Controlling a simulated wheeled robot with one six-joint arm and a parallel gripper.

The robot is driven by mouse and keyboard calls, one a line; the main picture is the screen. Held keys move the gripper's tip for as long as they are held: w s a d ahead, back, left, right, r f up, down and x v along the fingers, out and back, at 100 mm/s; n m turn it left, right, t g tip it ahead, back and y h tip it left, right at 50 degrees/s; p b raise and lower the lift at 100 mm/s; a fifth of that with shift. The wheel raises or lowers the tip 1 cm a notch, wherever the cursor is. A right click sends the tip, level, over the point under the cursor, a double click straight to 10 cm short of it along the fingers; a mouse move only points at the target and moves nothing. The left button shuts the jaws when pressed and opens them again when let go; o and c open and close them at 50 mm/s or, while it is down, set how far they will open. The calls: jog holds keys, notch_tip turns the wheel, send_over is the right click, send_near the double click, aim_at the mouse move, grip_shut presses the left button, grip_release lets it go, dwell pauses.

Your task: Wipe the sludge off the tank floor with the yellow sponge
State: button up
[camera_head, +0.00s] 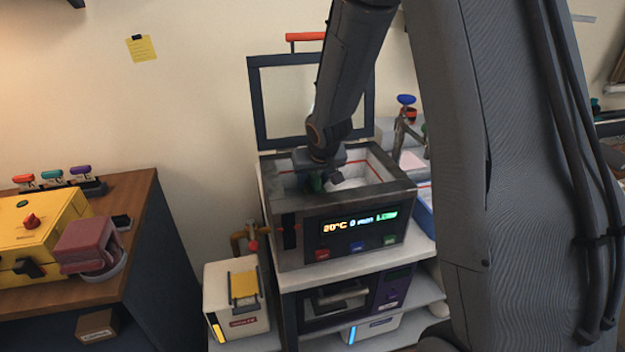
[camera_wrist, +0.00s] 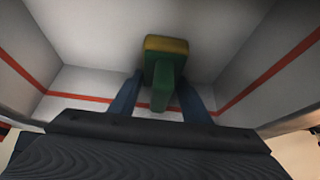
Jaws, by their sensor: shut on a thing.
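The tank (camera_head: 392,195) is an open box with pale inner walls and a red line around them; its digital display faces front. My gripper (camera_head: 322,178) reaches down into it. In the wrist view my gripper (camera_wrist: 161,92) is shut on the green handle of the yellow sponge (camera_wrist: 166,44). The sponge's yellow end points away from my gripper, over the grey tank floor (camera_wrist: 95,30). I cannot tell whether it touches the floor. No sludge can be made out; part of the floor is hidden by the sponge and, in the head view, by the front wall.
The tank's framed lid (camera_head: 252,100) stands open behind it. A valve with a blue knob (camera_head: 406,99) is at the back right. A small white unit (camera_head: 237,298) stands lower left. A wooden cabinet (camera_head: 145,215) with a yellow case (camera_head: 40,235) is further left.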

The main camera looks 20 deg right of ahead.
jog(key=shift+r+p, duration=2.9)
jog(key=shift+p, duration=0.65)
jog(key=shift+r, duration=0.1)
notch_tip(320, 180, up, 3)
jog(key=p, duration=0.4)
